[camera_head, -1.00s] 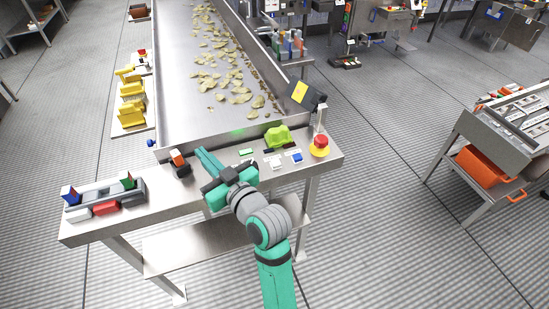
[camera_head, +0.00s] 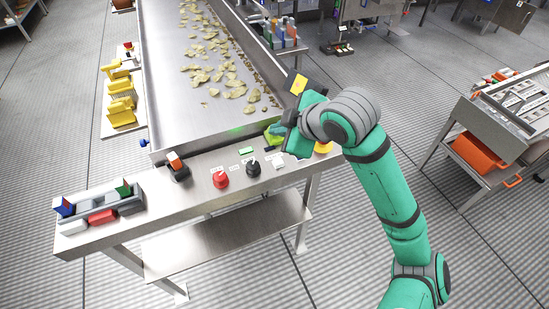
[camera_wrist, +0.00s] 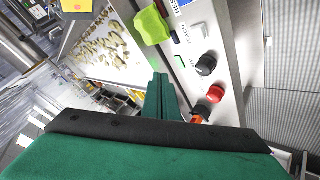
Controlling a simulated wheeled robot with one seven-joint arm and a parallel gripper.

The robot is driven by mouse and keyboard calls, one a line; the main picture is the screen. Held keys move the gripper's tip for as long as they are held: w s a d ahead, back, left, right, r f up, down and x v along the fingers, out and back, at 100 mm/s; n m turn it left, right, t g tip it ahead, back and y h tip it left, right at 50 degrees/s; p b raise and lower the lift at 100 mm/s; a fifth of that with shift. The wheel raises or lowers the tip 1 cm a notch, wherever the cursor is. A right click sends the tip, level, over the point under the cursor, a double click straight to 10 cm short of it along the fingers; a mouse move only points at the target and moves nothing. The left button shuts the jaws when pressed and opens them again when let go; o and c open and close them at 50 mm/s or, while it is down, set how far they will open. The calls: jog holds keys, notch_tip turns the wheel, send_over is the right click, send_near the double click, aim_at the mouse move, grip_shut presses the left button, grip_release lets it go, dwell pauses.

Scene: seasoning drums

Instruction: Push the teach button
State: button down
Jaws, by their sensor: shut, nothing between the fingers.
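My gripper (camera_head: 290,122) is above the right part of the control panel, and its shut, empty fingers show in the wrist view (camera_wrist: 162,88). A white button (camera_wrist: 199,32) sits beside a label with small dark print (camera_wrist: 182,38); I cannot surely read it as the teach label. The white button also shows in the head view (camera_head: 279,160). A black knob (camera_head: 253,167) and a red knob (camera_head: 220,178) stand left of it. A small green button (camera_head: 247,150) lies behind them. My arm partly covers the panel's right end.
A lime-green object (camera_wrist: 152,25) stands at the panel's back edge. The yellow base of a button (camera_head: 323,147) shows beside my arm. The tray of chips (camera_head: 180,110) extends behind.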

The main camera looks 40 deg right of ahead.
jog(key=shift+s+d, duration=0.15)
jog(key=shift+d, duration=0.05)
jog(key=shift+s, duration=0.1)
